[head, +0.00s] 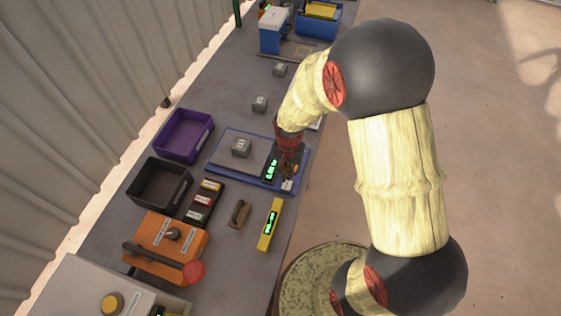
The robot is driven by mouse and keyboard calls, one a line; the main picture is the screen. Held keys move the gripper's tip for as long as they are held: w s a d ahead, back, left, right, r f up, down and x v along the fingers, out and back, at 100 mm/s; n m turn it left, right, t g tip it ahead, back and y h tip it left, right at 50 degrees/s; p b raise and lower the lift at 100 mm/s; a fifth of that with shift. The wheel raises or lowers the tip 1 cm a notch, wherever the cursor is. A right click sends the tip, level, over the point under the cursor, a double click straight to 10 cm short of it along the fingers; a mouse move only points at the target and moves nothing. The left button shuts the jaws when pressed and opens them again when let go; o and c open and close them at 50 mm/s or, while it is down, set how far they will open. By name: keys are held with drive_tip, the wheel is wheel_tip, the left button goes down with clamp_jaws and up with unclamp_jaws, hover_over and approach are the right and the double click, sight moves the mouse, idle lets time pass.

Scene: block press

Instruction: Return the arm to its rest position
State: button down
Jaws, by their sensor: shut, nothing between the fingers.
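My arm arches from the lower right over the bench edge and points down at its far end. My gripper (290,166) is small and dark in the head view. It is shut and empty, over the right part of a blue-edged scale (222,160). I cannot tell whether its fingertips touch the scale. A grey block (241,147) sits on the scale's plate, left of my gripper and apart from it. The scale's green display (271,169) shows just left of the fingers.
Grey blocks (260,103) and (280,70) stand farther back on the bench. A purple bin (184,136), a black bin (159,186), an orange press (166,242) and a yellow level-like device (270,224) stand nearby. Open floor (500,150) lies right of the bench.

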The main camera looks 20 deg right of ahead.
drive_tip(key=shift+s, duration=0.1)
drive_tip(key=s+r+n+t+b, duration=0.2)
drive_tip(key=s+r, duration=0.5)
drive_tip(key=r, duration=0.5)
drive_tip(key=s+r+n+t+b, duration=0.3)
drive_tip(key=s+r+n+b, duration=0.2)
drive_tip(key=r, duration=0.6)
drive_tip(key=s+b, duration=0.2)
drive_tip(key=s, duration=0.1)
drive_tip(key=shift+a+r+t, duration=0.15)
drive_tip(key=shift+r+t, duration=0.15)
drive_tip(key=shift+r, duration=0.1)
